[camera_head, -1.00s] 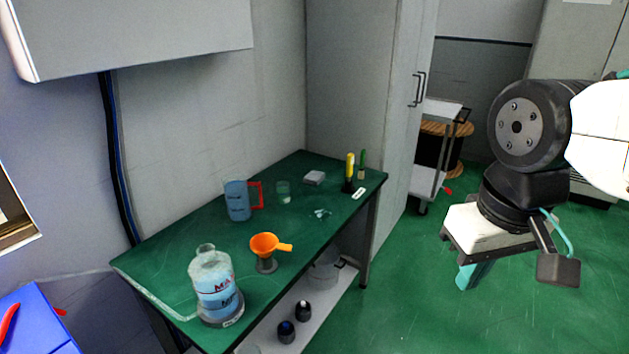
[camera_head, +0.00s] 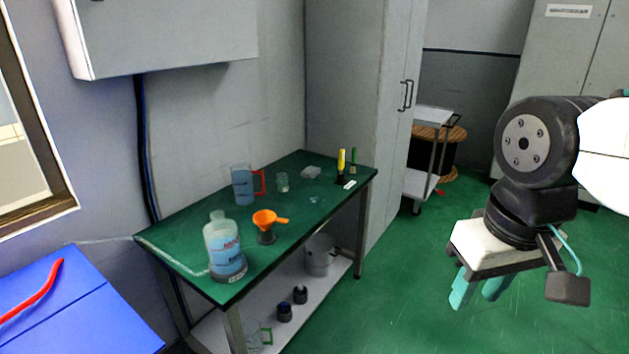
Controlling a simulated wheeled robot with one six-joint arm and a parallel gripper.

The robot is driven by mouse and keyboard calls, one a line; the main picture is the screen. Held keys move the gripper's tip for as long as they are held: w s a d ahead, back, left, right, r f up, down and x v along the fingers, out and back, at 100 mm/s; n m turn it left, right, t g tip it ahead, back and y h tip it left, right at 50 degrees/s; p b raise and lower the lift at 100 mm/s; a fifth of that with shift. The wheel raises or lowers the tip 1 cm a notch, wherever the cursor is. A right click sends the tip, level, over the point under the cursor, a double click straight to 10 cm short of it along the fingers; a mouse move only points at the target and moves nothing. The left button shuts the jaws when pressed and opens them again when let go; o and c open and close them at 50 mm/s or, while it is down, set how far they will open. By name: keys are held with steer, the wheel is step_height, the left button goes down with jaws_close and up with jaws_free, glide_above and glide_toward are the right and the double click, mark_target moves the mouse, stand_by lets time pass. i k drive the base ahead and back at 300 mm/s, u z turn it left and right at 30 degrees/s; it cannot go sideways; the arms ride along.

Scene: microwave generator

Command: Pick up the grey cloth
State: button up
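A small light grey folded item (camera_head: 312,172), which looks like the grey cloth, lies near the back edge of the green-topped table (camera_head: 190,245). It is small in the view and its fabric is hard to make out. My gripper (camera_head: 479,290) hangs at the right, well away from the table, with its teal fingers pointing down. The fingers are apart and nothing shows between them.
On the table stand a large bottle (camera_head: 224,250), an orange funnel (camera_head: 266,220), a blue jug (camera_head: 243,186), a small glass (camera_head: 283,183) and a yellow-handled tool (camera_head: 341,160). A tall cabinet (camera_head: 365,120) rises behind. A trolley (camera_head: 432,150) stands beyond; green floor (camera_head: 420,300) is clear.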

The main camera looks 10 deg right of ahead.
mark_target(311, 172)
steer(key=z, duration=0.55)
steer(key=i, duration=0.75)
steer(key=z, duration=0.55)
steer(key=i, duration=0.95)
steer(key=u, duration=0.4)
steer(key=i, duration=0.75)
steer(key=u, duration=1.1)
steer(key=i, duration=0.45)
steer(key=u, duration=0.35)
